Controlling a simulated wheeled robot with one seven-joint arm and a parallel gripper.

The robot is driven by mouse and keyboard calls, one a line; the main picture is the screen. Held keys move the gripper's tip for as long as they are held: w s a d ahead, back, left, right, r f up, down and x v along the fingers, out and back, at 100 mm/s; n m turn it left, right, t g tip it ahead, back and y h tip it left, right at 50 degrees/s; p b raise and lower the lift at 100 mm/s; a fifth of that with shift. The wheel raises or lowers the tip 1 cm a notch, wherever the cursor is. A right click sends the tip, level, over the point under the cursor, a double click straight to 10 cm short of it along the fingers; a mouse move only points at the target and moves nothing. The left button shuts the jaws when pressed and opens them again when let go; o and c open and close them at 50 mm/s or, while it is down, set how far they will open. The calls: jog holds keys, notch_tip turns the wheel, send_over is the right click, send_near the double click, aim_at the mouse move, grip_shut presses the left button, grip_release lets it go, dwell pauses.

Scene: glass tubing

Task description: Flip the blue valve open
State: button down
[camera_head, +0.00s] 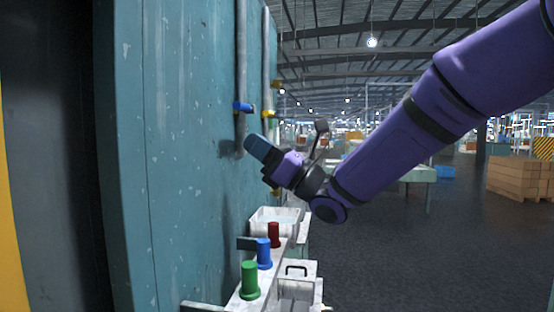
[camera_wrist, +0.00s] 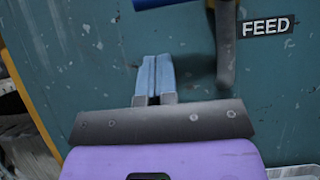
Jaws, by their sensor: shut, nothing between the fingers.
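A blue valve handle (camera_head: 243,107) sits across the grey vertical pipe (camera_head: 241,60) on the teal wall. In the wrist view a blue bar (camera_wrist: 160,3), seemingly this handle, is cut off at the top edge, above and beyond my fingertips. The pipe's lower end (camera_wrist: 226,50) hangs to the right of my fingers there. My gripper (camera_head: 252,142) is shut and empty, just below the handle and near the pipe's lower end in the head view. Its pale blue fingers lie side by side in the wrist view (camera_wrist: 154,60). I see no contact with the handle.
A second pipe (camera_head: 266,60) with a yellow handle (camera_head: 268,113) runs farther along the wall. A FEED label (camera_wrist: 266,26) is right of the pipe. Green (camera_head: 250,280), blue (camera_head: 264,253) and red (camera_head: 274,235) knobs stand below, near a white basin (camera_head: 290,217). Open floor lies right.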

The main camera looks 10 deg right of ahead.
aim_at(241, 107)
jog(key=shift+w+a+r, duration=0.1)
jog(key=shift+a+r, duration=0.15)
jog(key=shift+r, duration=0.5)
jog(key=shift+w+a+r, duration=0.1)
jog(key=shift+a+r, duration=0.1)
jog(key=shift+r, duration=0.5)
jog(key=shift+a+r, duration=0.25)
jog(key=shift+r, duration=0.5)
jog(key=shift+r+m, duration=0.1)
jog(key=shift+m, duration=0.2)
